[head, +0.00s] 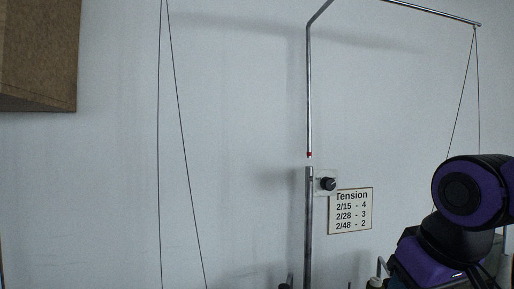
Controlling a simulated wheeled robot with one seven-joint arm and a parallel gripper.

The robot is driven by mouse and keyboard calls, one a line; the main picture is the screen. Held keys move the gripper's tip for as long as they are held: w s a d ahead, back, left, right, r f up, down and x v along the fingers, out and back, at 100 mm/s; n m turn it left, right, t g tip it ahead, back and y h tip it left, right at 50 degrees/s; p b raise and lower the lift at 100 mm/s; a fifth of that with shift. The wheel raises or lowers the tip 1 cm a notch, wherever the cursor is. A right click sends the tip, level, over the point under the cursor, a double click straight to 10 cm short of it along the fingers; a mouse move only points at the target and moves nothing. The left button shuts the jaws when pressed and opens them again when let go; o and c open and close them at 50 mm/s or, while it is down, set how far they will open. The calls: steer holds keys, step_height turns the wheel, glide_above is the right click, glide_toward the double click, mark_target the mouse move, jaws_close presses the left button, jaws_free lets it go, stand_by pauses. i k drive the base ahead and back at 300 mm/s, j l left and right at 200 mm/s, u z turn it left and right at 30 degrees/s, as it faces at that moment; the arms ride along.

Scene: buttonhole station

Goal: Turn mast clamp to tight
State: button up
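The mast clamp shows as a black round knob (328,184) on a small pale plate, just right of the mast. The lower mast (309,230) is a thick grey tube that ends at about the knob's height. The thinner upper mast rod (309,90) rises above it, with a red mark near its lower end and a pale stretch between the mark and the tube. The knob's setting is too small to read. My purple and black arm is at the right edge, apart from the knob. My gripper is not in view.
A sign (351,211) headed "Tension" hangs right of the mast, below the knob. The rod bends right at the top, and threads hang from its end (478,25). More threads (160,150) hang at left. A brown box (38,50) fills the upper left corner.

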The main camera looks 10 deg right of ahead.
mark_target(329, 184)
steer(key=k+j+z, duration=0.15)
steer(key=k+z, duration=0.35)
steer(key=k, duration=0.35)
